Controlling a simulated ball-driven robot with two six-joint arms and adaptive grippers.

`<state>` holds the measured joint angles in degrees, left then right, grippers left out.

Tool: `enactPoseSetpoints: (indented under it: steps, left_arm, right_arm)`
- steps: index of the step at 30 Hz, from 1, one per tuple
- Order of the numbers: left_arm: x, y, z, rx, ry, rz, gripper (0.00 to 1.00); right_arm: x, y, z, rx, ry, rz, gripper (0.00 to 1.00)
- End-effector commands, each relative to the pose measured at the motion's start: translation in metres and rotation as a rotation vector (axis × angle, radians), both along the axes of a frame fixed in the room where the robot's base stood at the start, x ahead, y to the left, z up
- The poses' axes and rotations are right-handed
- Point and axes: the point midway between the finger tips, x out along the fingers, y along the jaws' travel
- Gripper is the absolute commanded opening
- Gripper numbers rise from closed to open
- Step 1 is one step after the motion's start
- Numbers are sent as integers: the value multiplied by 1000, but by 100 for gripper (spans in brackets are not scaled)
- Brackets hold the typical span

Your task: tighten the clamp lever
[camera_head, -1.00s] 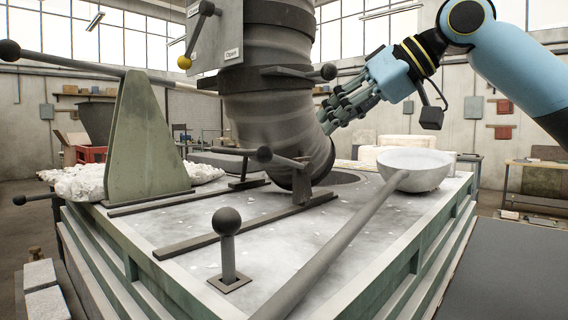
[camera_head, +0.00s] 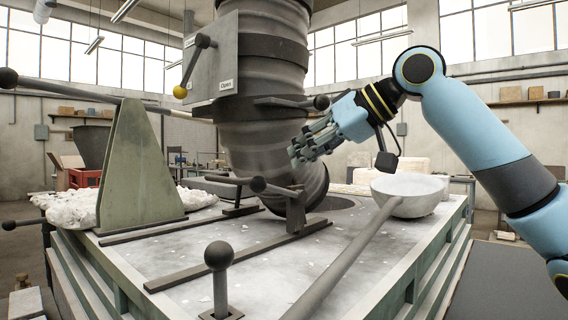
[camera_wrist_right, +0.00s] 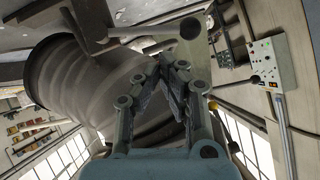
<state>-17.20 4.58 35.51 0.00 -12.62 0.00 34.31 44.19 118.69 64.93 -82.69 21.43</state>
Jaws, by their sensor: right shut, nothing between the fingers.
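A clamp with a lever ending in a dark ball knob (camera_head: 258,184) stands at the foot of the big grey pipe (camera_head: 262,140). A second ball-ended lever (camera_head: 321,102) sticks out from a band higher on the pipe. Which one is the task's clamp lever I cannot tell for sure. My right gripper (camera_head: 296,154) is shut and empty, in front of the pipe's right side, above the lower clamp and apart from its knob. In the right wrist view my fingertips (camera_wrist_right: 172,62) are together, below a ball knob (camera_wrist_right: 190,27) on a rod. My left gripper is not in view.
A ladle bowl (camera_head: 408,193) lies at the table's right, its long handle running to the front. A ball-topped lever (camera_head: 218,256) stands at the front. A green wedge-shaped stand (camera_head: 138,170) and white lumps (camera_head: 70,206) are at left. A control plate (camera_head: 212,62) hangs on the pipe.

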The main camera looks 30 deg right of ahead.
Motion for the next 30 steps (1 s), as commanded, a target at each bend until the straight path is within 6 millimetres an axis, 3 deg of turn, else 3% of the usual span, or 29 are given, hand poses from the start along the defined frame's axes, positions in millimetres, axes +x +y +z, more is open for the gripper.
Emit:
enactPoseSetpoints:
  steps: [11,30]
  left_arm:
    - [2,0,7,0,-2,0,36]
    - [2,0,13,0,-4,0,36]
  right_arm:
    - [33,19,-24,0,0,0,0]
    - [34,22,-27,-40,-13,1,0]
